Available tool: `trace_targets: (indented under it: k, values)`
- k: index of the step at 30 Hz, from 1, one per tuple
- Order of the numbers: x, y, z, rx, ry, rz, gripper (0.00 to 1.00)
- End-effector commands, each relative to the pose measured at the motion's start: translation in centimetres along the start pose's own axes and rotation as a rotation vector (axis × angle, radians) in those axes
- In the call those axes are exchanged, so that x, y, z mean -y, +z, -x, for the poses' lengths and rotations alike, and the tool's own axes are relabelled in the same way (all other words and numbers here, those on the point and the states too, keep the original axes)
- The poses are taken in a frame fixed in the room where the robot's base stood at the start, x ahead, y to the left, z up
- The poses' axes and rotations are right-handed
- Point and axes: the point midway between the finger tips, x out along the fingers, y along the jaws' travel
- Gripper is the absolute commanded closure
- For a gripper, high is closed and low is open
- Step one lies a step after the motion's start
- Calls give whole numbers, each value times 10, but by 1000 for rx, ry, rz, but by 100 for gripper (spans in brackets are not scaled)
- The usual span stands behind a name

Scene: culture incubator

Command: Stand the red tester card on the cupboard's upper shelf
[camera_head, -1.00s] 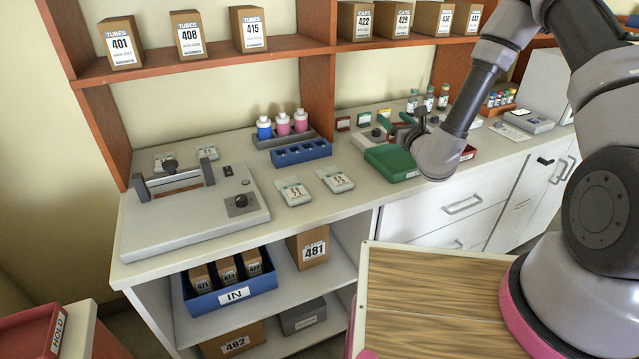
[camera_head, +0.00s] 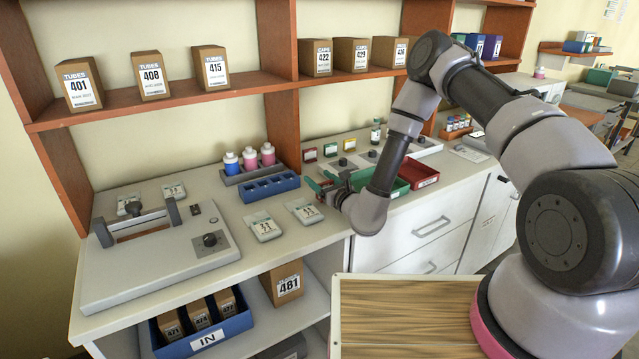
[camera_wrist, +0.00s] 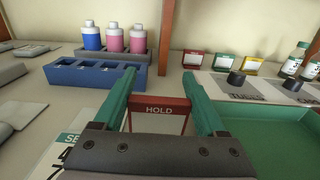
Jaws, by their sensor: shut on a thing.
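My gripper (camera_wrist: 160,88) has green fingers and is shut on a red-framed card marked HOLD (camera_wrist: 160,108), which stands upright between the fingertips in the wrist view. The open cupboard under the counter has an upper shelf (camera_head: 308,308) bearing a blue IN bin (camera_head: 235,325) and a box marked 481 (camera_head: 287,283). A wall shelf (camera_head: 120,99) above the counter bears boxes 401, 408 and 415.
A blue rack (camera_head: 270,187), several bottles and two white packets (camera_head: 263,226) lie left of my gripper. A grey device with a handle (camera_head: 155,262) fills the counter's left end. Green (camera_head: 360,182) and red trays are to the right. Small coloured cards (camera_wrist: 194,59) stand at the back.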

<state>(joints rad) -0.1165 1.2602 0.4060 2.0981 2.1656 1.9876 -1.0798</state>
Motion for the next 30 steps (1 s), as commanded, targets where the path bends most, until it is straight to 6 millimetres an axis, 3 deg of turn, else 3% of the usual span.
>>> trace_targets:
  k: [3,13,14,15,25,30]
  values:
    - [0,-11,0,-1,-1,-1,79]
    - [0,-14,0,-1,0,0,79]
    - [0,-13,0,0,0,0,15]
    - [0,-13,0,0,0,0,0]
    - [0,-9,1,0,0,0,0]
    - [0,-11,27,-4,1,-1,0]
